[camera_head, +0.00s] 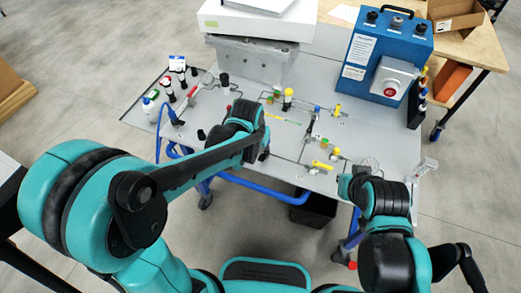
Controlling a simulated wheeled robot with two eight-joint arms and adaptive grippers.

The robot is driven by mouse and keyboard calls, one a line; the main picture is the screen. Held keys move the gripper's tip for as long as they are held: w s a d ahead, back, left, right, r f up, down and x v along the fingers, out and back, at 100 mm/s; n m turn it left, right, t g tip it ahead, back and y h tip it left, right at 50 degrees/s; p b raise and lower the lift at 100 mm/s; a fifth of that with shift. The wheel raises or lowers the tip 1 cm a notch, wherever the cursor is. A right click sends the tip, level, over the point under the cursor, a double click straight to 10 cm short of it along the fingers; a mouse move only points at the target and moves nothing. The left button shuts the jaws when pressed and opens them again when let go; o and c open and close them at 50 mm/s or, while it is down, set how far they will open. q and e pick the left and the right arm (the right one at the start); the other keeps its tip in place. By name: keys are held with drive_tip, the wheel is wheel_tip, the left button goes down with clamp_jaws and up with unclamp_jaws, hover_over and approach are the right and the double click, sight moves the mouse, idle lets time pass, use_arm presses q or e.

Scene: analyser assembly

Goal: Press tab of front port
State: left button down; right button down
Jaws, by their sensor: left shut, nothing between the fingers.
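The analyser assembly, with thin tubes, valves and fittings (318,138), lies on the grey table (205,110). I cannot make out which fitting is the front port, and its tab is too small to tell. My left gripper (247,125) is at the left-middle of the table, left of the fittings. It is shut and empty, and my own forearm partly hides it. The end of my right arm (380,195) is at the table's front right edge; its fingers cannot be made out.
A blue box with a red button (388,60) stands at the back right. A grey metal block (252,60) stands at the back. Bottles (168,90) stand at the left. A blue tube frame (250,185) runs along the front edge.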

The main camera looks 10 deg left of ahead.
use_arm(q)
drive_tip(key=p+v, duration=0.1)
drive_tip(key=v, duration=0.3)
drive_tip(key=shift+r, duration=0.4)
idle(0.6)
